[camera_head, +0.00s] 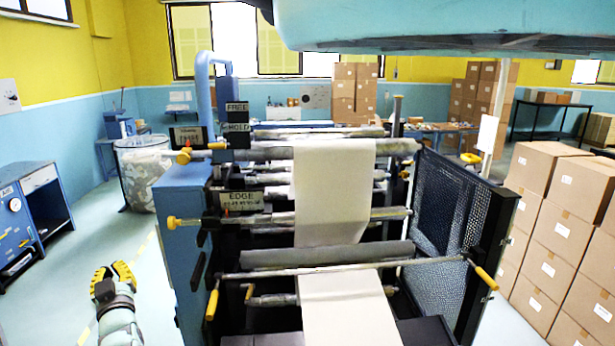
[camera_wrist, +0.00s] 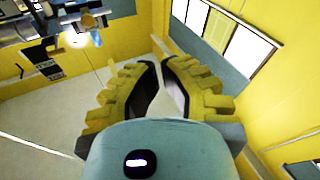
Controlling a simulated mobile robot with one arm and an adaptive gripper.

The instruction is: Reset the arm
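My gripper (camera_head: 113,273) is at the lower left of the head view, above the pale floor and to the left of the roll machine. Its yellow ribbed fingers also show in the wrist view (camera_wrist: 159,64). A narrow gap separates the two fingers and nothing is held between them. The roll machine (camera_head: 183,225) stands in the middle of the head view, with a pale paper web (camera_head: 332,192) over its rollers. My gripper is apart from the machine.
Stacked cartons (camera_head: 562,225) fill the right side. A dark mesh guard (camera_head: 447,205) stands on the machine's right. The floor around my gripper looks clear.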

